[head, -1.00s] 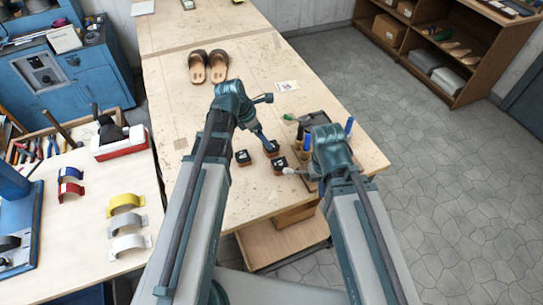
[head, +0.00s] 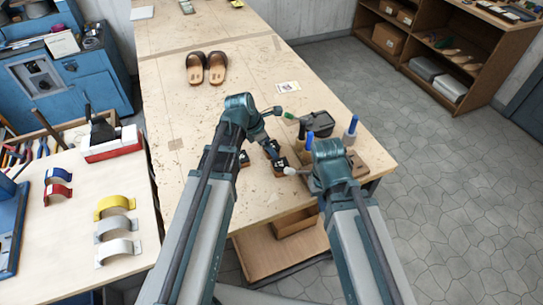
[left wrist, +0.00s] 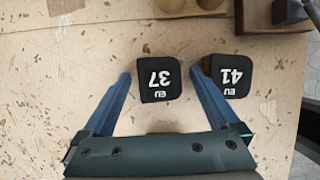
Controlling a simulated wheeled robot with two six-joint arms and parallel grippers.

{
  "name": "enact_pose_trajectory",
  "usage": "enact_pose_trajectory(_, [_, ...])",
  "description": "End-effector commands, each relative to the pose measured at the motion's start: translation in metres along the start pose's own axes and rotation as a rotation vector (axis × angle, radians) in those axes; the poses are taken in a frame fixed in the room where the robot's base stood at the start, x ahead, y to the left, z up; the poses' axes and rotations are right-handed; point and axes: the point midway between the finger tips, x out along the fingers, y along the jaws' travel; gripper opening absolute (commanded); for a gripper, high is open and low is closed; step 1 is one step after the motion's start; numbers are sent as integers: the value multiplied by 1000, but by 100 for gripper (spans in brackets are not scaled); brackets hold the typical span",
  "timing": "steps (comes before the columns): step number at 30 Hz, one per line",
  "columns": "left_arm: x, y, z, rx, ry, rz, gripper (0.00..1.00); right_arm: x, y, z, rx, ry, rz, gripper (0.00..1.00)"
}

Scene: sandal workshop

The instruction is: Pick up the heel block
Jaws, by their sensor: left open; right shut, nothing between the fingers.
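Dark heel blocks with white size marks stand on the workbench. In the left wrist view, the block marked EU 37 (left wrist: 159,79) lies between the open fingers of my left gripper (left wrist: 161,78), with a gap on each side; I cannot tell the height between them. The block marked EU 41 (left wrist: 229,76) is just right of the right finger. In the head view, my left gripper (head: 268,142) is among the heel blocks (head: 279,164) and partly covers them; the size marks are too small to read there. My right gripper (head: 291,171) is shut and empty, right of the blocks.
Another dark block (left wrist: 288,12) and a wooden piece (left wrist: 185,5) show at the wrist view's top. A pair of sandals (head: 207,68) and a card (head: 288,87) lie farther back. Blue-topped tools (head: 353,126) stand by the bench's right edge.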

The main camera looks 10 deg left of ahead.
Motion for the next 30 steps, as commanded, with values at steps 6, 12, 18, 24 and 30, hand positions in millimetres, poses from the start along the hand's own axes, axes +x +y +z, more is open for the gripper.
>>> enact_pose_trajectory(6, [0, 0, 0, 0, 0, 0, 95, 0, 0, 0, 0, 0, 0, 0])
enact_pose_trajectory(12, [0, 0, 0, 0, 0, 0, 59, 0, 0, 0, 0, 0, 0, 0])
enact_pose_trajectory(18, [0, 0, 0, 0, 0, 0, 23, 0, 0, 0, 0, 0, 0, 0])
enact_pose_trajectory(24, [0, 0, 0, 0, 0, 0, 4, 0, 0, 0, 0, 0, 0, 0])
enact_pose_trajectory(30, [-2, 0, 1, 0, 0, 0, 4, -2, 0, 0, 0, 0, 0, 0])
